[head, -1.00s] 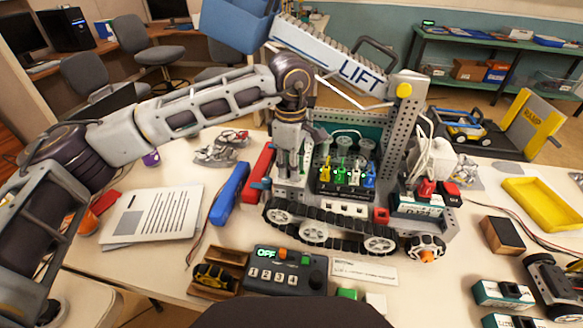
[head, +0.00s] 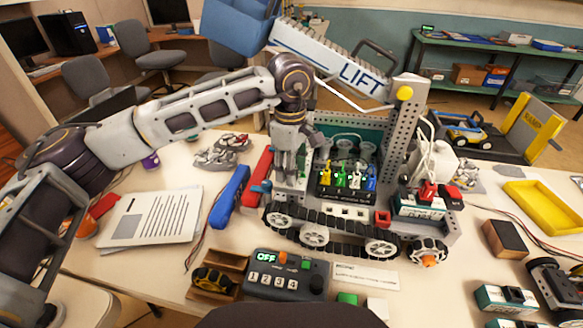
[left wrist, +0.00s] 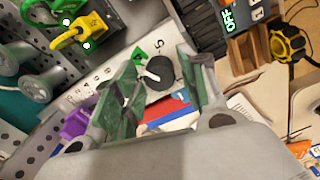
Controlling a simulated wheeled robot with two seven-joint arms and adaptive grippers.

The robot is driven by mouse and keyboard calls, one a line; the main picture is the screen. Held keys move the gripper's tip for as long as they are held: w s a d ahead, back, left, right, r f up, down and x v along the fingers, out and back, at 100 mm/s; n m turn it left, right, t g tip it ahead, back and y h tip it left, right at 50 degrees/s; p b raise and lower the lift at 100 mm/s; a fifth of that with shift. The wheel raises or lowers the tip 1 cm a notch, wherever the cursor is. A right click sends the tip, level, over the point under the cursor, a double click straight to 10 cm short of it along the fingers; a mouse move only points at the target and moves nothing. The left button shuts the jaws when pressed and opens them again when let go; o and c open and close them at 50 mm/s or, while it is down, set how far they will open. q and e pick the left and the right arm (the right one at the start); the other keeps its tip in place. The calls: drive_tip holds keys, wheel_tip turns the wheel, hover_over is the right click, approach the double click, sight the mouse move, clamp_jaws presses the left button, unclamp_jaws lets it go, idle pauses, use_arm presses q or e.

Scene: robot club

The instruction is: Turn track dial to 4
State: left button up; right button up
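The track dial (left wrist: 160,73) is a dark round knob with a white pointer mark, on a pale plate with printed numbers and a green triangle. A 5 shows beside the knob; I cannot read the pointer's setting for certain. My left gripper (left wrist: 160,92) is open, its two green-padded fingers on either side of the dial in the picture; contact cannot be told. In the head view my left gripper (head: 290,172) points down at the left end of the tracked robot (head: 330,232) and hides the dial. My right gripper is not in view.
A control box (head: 285,274) reading OFF stands in front of the tracked robot. Yellow, green, white and blue plugs (head: 341,179) sit close to the right of my gripper. A blue bar (head: 230,196) and papers (head: 150,215) lie to the left.

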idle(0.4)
use_arm(q)
drive_tip(key=shift+s+r, duration=0.15)
drive_tip(key=shift+r, duration=5.8)
